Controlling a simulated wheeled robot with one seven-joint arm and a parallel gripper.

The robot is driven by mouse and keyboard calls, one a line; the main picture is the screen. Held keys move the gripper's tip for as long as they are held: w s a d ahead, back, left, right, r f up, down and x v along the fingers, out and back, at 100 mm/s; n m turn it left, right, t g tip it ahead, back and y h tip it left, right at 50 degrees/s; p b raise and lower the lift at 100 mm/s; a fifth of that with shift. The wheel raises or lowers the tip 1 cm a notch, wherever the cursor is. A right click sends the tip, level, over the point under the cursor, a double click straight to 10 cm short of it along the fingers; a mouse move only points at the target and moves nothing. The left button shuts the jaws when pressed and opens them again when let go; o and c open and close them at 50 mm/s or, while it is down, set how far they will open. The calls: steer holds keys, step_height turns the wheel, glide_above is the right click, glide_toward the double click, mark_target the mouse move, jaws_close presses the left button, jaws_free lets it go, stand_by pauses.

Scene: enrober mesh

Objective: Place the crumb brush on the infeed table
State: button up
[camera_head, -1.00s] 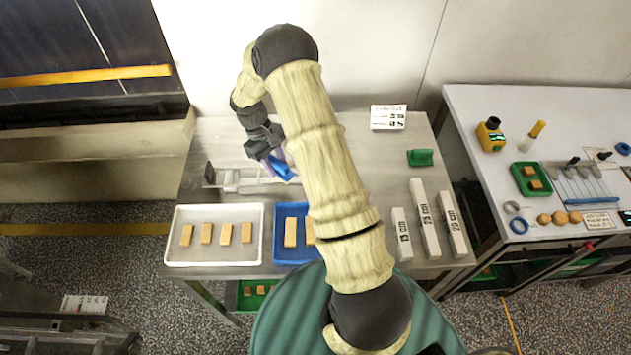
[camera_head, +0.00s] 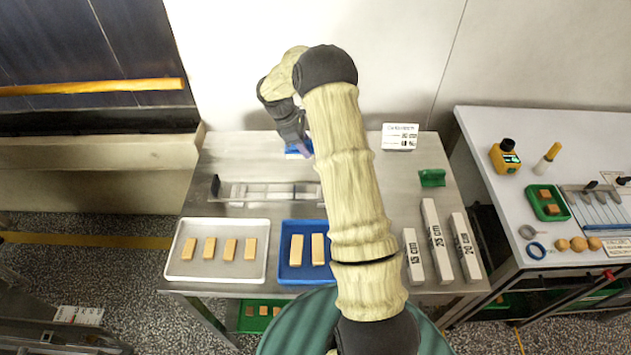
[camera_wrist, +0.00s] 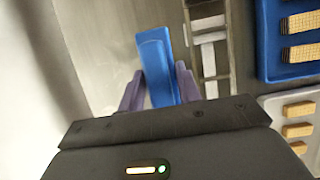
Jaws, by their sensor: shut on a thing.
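The blue crumb brush (camera_wrist: 155,65) lies between the two purple-grey fingers of my gripper (camera_wrist: 160,84) in the wrist view. My gripper is shut on it. In the head view the brush (camera_head: 297,149) shows as a small blue patch under my gripper (camera_head: 303,150), partly hidden by it. It is over the back part of the steel infeed table (camera_head: 225,155), behind the metal rail fixture. I cannot tell whether the brush touches the tabletop.
The metal rail fixture (camera_head: 240,192) stands mid-table. In front are a white tray (camera_head: 176,262) and a blue tray (camera_head: 285,272) with bars. Length blocks (camera_head: 437,240), a green holder (camera_head: 432,178) and a sign (camera_head: 400,137) are on the right. The back left is clear.

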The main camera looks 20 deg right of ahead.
step_height(320, 180, down, 5)
steer(key=shift+a+r+p, duration=0.1)
steer(key=shift+a+p, duration=0.05)
steer(key=shift+p, duration=0.35)
steer(key=shift+w+f+p, duration=0.1)
steer(key=shift+f+p, duration=0.5)
steer(key=shift+f, duration=1.35)
steer(key=shift+f, duration=0.2)
steer(key=o, duration=1)
steer(key=shift+o, duration=0.2)
steer(key=shift+r, duration=0.1)
